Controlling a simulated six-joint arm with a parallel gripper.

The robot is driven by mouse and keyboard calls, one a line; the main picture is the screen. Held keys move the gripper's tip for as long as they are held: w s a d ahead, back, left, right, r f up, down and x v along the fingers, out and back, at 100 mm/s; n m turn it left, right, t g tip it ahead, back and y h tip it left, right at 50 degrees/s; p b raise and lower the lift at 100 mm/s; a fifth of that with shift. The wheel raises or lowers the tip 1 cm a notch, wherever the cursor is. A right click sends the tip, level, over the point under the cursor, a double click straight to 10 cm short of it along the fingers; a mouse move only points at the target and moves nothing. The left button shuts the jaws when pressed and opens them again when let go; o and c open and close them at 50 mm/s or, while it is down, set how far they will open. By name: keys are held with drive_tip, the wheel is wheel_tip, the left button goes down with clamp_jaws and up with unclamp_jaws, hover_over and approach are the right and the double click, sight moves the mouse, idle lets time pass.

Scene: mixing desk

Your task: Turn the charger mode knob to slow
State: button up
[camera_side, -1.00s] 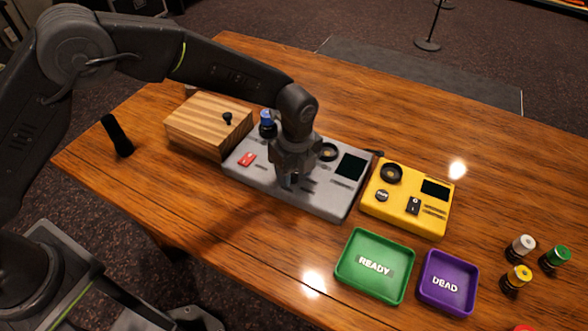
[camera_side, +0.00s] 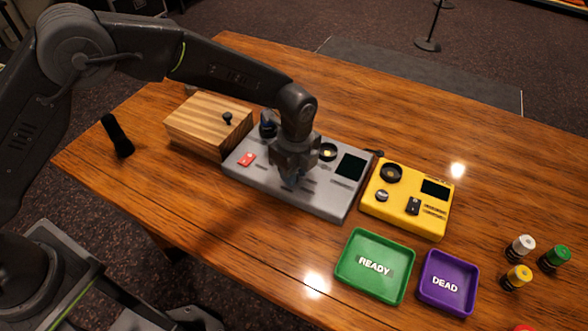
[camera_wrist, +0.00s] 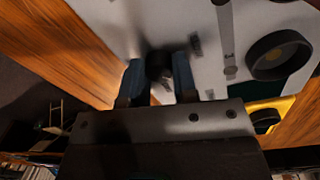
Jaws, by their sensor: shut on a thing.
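The grey charger (camera_side: 242,174) lies on the wooden table, with a red switch (camera_side: 246,160) and a dark screen (camera_side: 350,167) on its top. My gripper (camera_side: 289,183) is down over the middle of the charger and hides the mode knob in the side view. In the wrist view, my gripper's two bluish fingers (camera_wrist: 159,78) are shut on a dark round knob (camera_wrist: 159,63), one on each side. A slider slot (camera_wrist: 228,45) and a round dark ring (camera_wrist: 280,55) show to its right. The knob's pointer and the mode labels cannot be read.
A striped wooden box (camera_side: 205,122) stands left of the charger, with a dark cylinder (camera_side: 268,125) beside it. A yellow tester (camera_side: 430,213) sits right. Green READY (camera_side: 345,283) and purple DEAD (camera_side: 430,296) trays are in front; several batteries (camera_side: 520,247) stand far right. The front-left table is clear.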

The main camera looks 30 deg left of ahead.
drive_tip(key=n, duration=0.5)
drive_tip(key=shift+n+h, duration=0.3)
drive_tip(key=shift+n, duration=2.1)
drive_tip(key=o, duration=0.9)
drive_tip(key=shift+r, duration=0.1)
drive_tip(key=r, duration=1.3)
drive_tip(key=shift+w+a+r, duration=0.25)
drive_tip(key=shift+w+r, duration=0.05)
drive_tip(key=shift+r, duration=0.05)
